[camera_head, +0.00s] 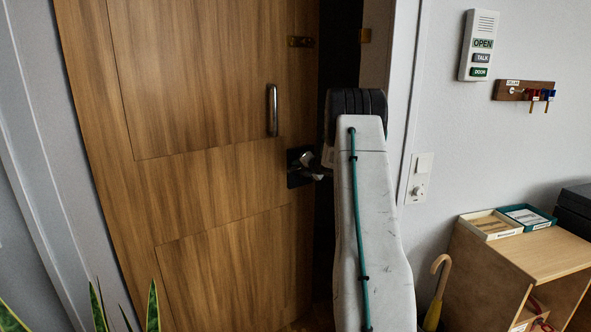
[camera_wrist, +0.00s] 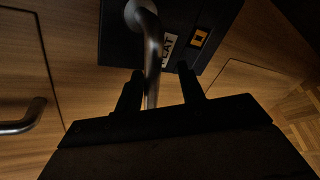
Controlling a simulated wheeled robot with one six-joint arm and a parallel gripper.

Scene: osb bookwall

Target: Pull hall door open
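The wooden hall door (camera_head: 220,190) stands ajar in the head view, with a dark gap along its right edge. A black lock plate (camera_head: 297,167) is on the door, with a metal lever handle (camera_head: 313,172) partly hidden by my arm. In the wrist view the lever (camera_wrist: 152,55) comes from the black plate (camera_wrist: 120,48) and passes between the two fingers of my gripper (camera_wrist: 160,92). The fingers are apart, with space visible beside the lever. My gripper's fingertips are hidden behind my arm in the head view.
A vertical pull bar (camera_head: 272,110) is higher on the door. Plant leaves (camera_head: 152,305) show at lower left.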

